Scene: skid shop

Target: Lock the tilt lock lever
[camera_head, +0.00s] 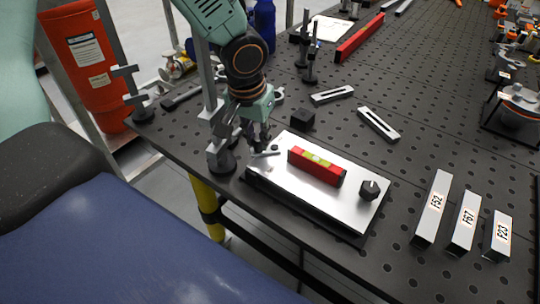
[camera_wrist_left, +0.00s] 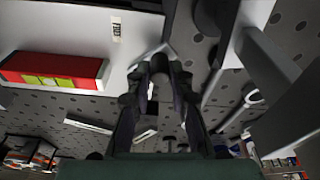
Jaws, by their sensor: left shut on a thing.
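A silver tilt plate (camera_head: 322,193) on a dark base lies at the table's front edge, with a red spirit level (camera_head: 317,167) on it. It also shows in the left wrist view (camera_wrist_left: 60,38), with the level (camera_wrist_left: 52,70). A small light lever (camera_head: 266,154) is at the plate's left corner, beside a dark round knob. My left gripper (camera_head: 258,140) reaches down to that corner. In the left wrist view its fingertips (camera_wrist_left: 158,66) are closed at the lever's bar (camera_wrist_left: 147,54). The fingers hide part of the lever. The right gripper is out of view.
A grey upright post with a dark base (camera_head: 221,158) stands close left of the gripper. A black knob (camera_head: 369,190) is on the plate's right end. Labelled grey blocks (camera_head: 433,208) stand to the right. Slotted bars (camera_head: 378,125) lie behind.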

